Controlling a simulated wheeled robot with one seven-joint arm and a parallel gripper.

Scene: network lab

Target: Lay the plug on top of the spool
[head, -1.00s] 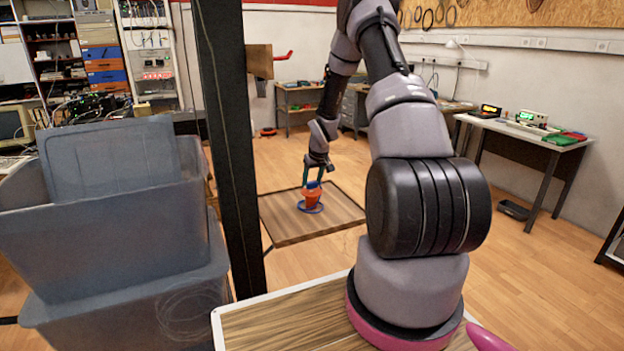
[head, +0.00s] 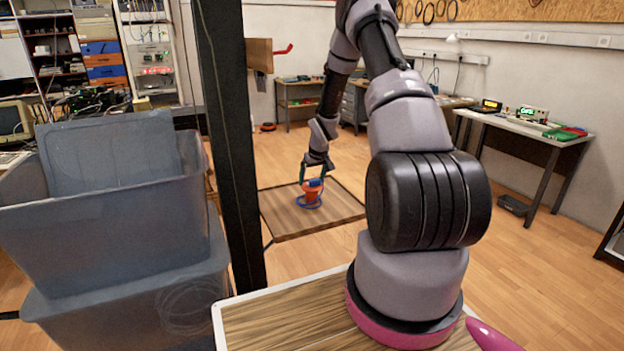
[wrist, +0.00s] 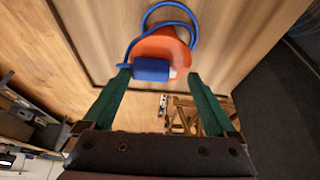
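The orange spool (head: 310,197) stands on the low wooden table and also shows in the wrist view (wrist: 172,45). The blue plug (wrist: 152,69) with a pale tip lies across the spool's top, toward its near edge in the wrist view; it also shows in the head view (head: 315,183). Its blue cable (wrist: 160,6) loops around the spool. My gripper (wrist: 158,76) has its green fingers spread, one on each side of the plug, with a clear gap at the right finger. Whether the left finger touches the plug is hard to tell. The gripper also shows in the head view (head: 312,180).
The low table (head: 285,220) is otherwise bare. A dark post (head: 228,130) and stacked grey-blue bins (head: 110,235) stand to the left. A desk (head: 520,130) with instruments is at the right. Floor around the table is open.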

